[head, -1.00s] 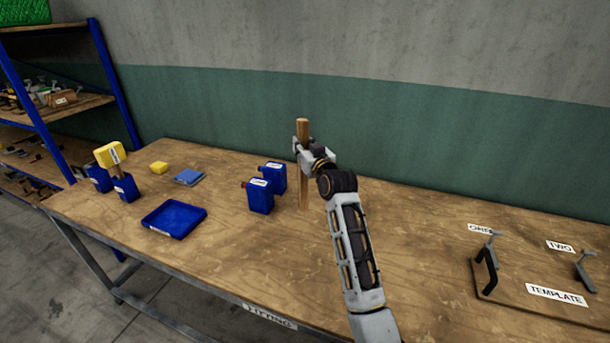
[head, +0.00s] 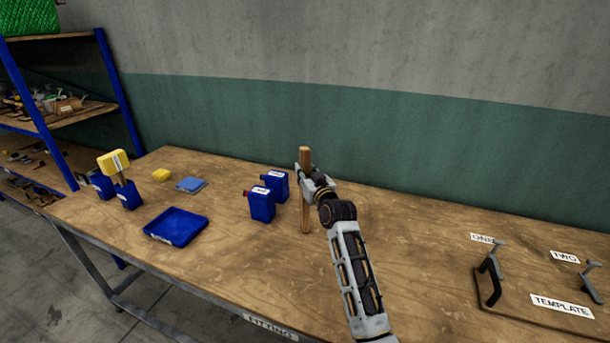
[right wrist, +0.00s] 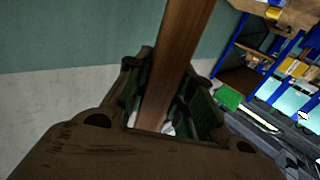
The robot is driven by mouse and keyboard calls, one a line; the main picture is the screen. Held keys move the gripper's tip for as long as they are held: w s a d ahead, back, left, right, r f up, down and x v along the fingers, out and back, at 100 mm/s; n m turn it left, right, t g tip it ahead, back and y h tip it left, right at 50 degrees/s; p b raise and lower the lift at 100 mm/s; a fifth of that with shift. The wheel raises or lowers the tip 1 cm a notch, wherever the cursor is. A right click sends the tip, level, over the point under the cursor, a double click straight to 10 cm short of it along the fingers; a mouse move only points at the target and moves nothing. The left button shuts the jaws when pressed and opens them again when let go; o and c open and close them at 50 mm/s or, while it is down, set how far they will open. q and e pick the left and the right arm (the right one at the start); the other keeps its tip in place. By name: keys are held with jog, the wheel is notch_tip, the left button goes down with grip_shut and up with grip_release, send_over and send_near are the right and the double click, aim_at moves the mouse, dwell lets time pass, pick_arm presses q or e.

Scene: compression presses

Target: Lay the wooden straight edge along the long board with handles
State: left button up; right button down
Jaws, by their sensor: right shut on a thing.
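The wooden straight edge (head: 305,210) stands upright in my right gripper (head: 310,183), over the middle of the table. My right gripper is shut on its upper part; the straight edge also runs between the fingers in the right wrist view (right wrist: 178,60). I cannot tell whether its lower end touches the table. The long board with handles (head: 520,312) lies at the right of the table, labelled TEMPLATE, with handles near the ONE and TWO labels. Its right end is cut off by the picture edge. My left gripper is not in view.
Two blue containers (head: 262,205) stand just left of the straight edge. The table between gripper and board is clear.

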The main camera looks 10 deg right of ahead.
jog(key=shift+f, duration=0.3)
jog(key=shift+f, duration=0.1)
jog(key=c, duration=1.2)
grip_release()
jog(key=shift+c, duration=0.2)
jog(key=s+d+b, duration=0.1)
jog(key=s, duration=1.1)
jog(key=shift+d, duration=0.4)
jog(key=shift+w, duration=0.1)
